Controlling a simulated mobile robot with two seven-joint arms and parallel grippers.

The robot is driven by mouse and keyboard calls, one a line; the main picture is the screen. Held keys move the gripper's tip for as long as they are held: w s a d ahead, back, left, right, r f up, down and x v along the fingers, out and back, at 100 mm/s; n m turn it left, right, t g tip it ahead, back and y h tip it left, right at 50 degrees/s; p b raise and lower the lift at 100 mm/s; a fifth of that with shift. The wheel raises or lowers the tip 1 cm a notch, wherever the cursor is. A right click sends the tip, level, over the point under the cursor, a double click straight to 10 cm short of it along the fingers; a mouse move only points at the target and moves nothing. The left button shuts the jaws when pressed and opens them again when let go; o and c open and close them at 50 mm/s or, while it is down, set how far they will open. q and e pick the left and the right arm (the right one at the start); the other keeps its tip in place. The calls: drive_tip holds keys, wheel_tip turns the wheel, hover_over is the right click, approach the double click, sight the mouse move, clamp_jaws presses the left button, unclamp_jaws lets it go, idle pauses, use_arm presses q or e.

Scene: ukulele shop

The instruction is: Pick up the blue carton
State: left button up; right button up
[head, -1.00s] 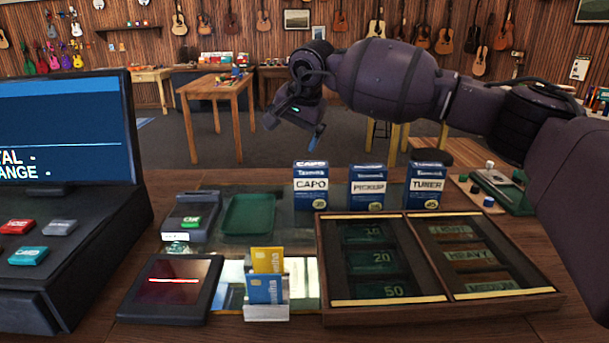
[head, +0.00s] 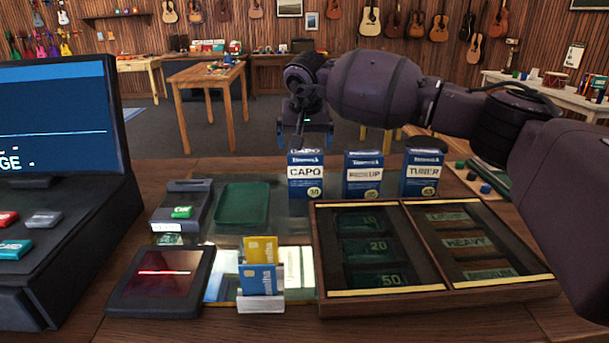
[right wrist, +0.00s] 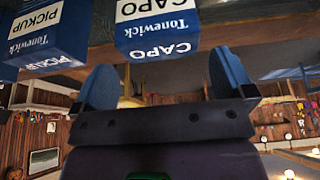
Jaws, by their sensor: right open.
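Three blue and white cartons stand in a row at the back of the counter: CAPO (head: 305,176), PICKUP (head: 363,176) and TUNER (head: 421,174). My right gripper (head: 305,140) hangs just behind and above the CAPO carton, which hides part of it. In the right wrist view its two blue fingers (right wrist: 165,88) are apart with nothing between them. The CAPO carton (right wrist: 155,25) lies ahead of the fingertips there, upside down in the picture, and the PICKUP carton (right wrist: 48,35) is to its left. My left gripper is not in view.
A wooden tray (head: 440,293) with labelled compartments lies in front of the cartons. A green dish (head: 243,204), a card terminal (head: 181,206), a card holder (head: 261,297) and a tablet (head: 161,281) are to the left. A register (head: 55,210) stands at far left.

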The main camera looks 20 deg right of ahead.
sight(305, 151)
drive_tip(key=x, duration=0.4)
drive_tip(key=shift+b, duration=0.35)
drive_tip(key=shift+w+d+f, duration=0.1)
drive_tip(key=shift+w+f, duration=0.1)
drive_tip(key=shift+f, duration=0.2)
drive_tip(key=shift+s+r, duration=0.1)
drive_tip(key=c, duration=0.9)
drive_tip(key=shift+c, duration=0.2)
